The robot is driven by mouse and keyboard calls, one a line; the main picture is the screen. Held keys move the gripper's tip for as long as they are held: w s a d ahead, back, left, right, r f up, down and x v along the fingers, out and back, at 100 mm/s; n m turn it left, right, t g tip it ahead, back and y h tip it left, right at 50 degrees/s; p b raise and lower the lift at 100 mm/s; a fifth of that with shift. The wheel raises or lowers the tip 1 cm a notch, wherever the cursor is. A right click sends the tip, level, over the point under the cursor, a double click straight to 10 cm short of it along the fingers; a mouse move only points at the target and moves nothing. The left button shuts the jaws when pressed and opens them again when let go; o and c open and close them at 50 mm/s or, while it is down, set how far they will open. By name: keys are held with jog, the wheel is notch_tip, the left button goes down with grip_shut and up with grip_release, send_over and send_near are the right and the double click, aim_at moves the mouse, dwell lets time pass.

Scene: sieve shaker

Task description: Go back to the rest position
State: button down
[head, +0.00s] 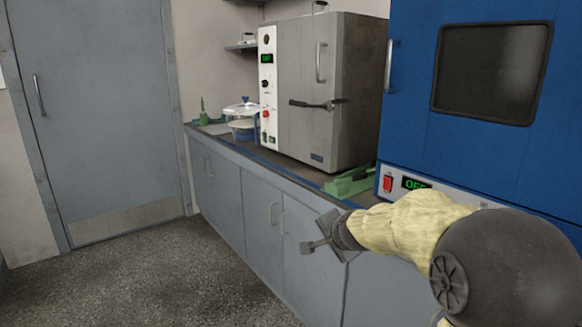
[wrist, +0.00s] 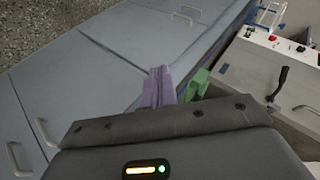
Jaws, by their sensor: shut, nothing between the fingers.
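My gripper (head: 310,246) is at the end of my arm, in front of the grey cabinet doors and below the counter edge in the head view. In the wrist view the fingers of my gripper (wrist: 158,86) show as a purplish pair, close together, with the cabinet doors behind them. The gripper is shut with nothing in it. It appears apart from the counter and the cabinets. The sieve shaker (head: 242,118) stands on the counter at the far left end.
A grey oven (head: 310,120) and a blue oven (head: 450,150) with an OFF display stand on the counter. A green object (head: 350,182) lies between them. Grey cabinets (head: 245,205) line the front. The floor (head: 160,275) is clear, left towards a grey door (head: 95,110).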

jog(key=s+d+f+n+g+h, duration=0.1)
jog(key=s+d+f+n+g, duration=0.25)
jog(key=s, duration=0.55)
jog(key=s+d+f+n+g, duration=0.15)
jog(key=s+f+n, duration=0.25)
jog(key=s+f, duration=0.4)
jog(key=s+d+f+n+g+h, duration=0.1)
jog(key=s+f+n+g, duration=0.25)
jog(key=s, duration=0.65)
notch_tip(320, 180, up, 37)
jog(key=p, duration=3.7)
jog(key=shift+s+f+t, duration=0.15)
jog(key=shift+s+t, duration=0.05)
jog(key=shift+t, duration=0.25)
jog(key=shift+d, duration=0.1)
